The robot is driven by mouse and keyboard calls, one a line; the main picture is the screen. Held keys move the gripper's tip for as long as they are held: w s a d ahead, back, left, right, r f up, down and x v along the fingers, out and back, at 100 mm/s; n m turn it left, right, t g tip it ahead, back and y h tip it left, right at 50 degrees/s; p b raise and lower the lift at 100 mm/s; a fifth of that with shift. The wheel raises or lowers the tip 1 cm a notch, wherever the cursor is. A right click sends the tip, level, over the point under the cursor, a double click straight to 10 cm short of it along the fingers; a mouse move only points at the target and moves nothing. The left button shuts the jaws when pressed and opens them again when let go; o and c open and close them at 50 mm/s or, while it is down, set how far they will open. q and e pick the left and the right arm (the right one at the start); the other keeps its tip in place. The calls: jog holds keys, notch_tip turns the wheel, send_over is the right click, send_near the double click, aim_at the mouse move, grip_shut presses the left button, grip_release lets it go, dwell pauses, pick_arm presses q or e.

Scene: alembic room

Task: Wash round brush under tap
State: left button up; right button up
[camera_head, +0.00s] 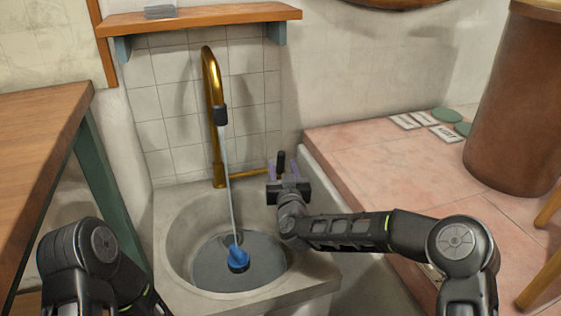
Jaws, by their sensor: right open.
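A brass tap (210,85) with a black nozzle arches over a round stone sink (172,250). A thin pale stream of water runs from the nozzle down into the basin. A small blue object with a dark round base, which looks like the round brush (238,258), is in the basin where the stream lands. My right gripper (282,166) is open at the back right of the sink, by the end of the tap's horizontal brass bar (243,173). I cannot tell whether it touches the bar. My left arm shows at the lower left; its gripper is out of view.
A wooden shelf (200,17) with a small grey item is on the wall above the tap. A wooden table (40,130) stands left. A pink tiled surface (390,170) lies right, with cards, green discs and a large brown cylinder (517,105).

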aim_at(281, 162)
jog(key=shift+w+a, duration=0.15)
jog(key=shift+w, duration=0.9)
jog(key=shift+w+a, duration=0.1)
jog(key=shift+w, duration=0.95)
grip_shut()
